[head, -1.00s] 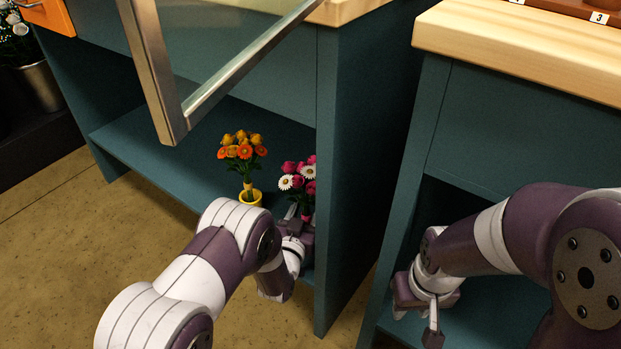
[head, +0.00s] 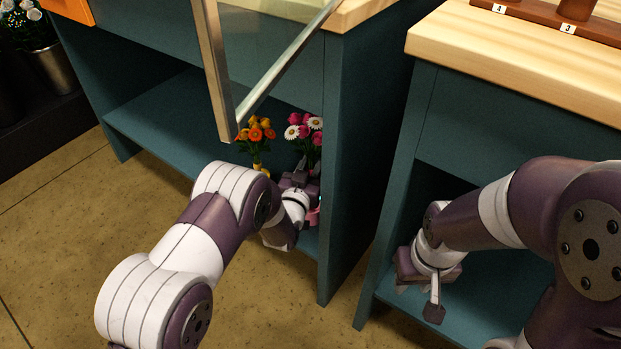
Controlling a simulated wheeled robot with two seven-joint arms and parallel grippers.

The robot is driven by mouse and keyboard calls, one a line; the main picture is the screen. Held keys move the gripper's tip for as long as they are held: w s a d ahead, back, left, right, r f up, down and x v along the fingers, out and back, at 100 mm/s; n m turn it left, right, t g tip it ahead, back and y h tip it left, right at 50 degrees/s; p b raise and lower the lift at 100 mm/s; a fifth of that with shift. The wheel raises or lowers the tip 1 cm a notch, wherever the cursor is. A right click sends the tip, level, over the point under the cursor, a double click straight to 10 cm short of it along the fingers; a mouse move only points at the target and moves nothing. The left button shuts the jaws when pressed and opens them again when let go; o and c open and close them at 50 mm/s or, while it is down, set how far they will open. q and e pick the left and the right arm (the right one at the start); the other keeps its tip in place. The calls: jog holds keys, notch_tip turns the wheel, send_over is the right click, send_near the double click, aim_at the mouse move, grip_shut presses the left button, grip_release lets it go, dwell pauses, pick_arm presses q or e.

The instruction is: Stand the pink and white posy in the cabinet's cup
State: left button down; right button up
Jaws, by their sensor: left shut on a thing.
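The pink and white posy (head: 304,130) has pink and white blooms and stands roughly upright inside the open lower bay of the teal cabinet (head: 346,170), near its right side wall. My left gripper (head: 300,176) is shut on the posy below its blooms. A pink thing (head: 315,216), perhaps the cup, shows in part just below and right of this gripper. The stem's lower end is hidden, so I cannot tell whether it is in the cup. My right gripper (head: 432,305) hangs in front of the right cabinet; its finger gap is unclear.
An orange and yellow posy (head: 257,134) stands close left of the held posy, its base hidden by my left arm. A framed glass door (head: 215,75) hangs across the bay's upper front. The shelf (head: 160,120) is clear farther left. Another wooden-topped cabinet (head: 510,55) stands right.

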aim_at(311, 141)
pick_arm(q)
notch_tip(311, 141, up, 8)
jog(key=p, duration=0.5)
jog(key=shift+f, duration=0.1)
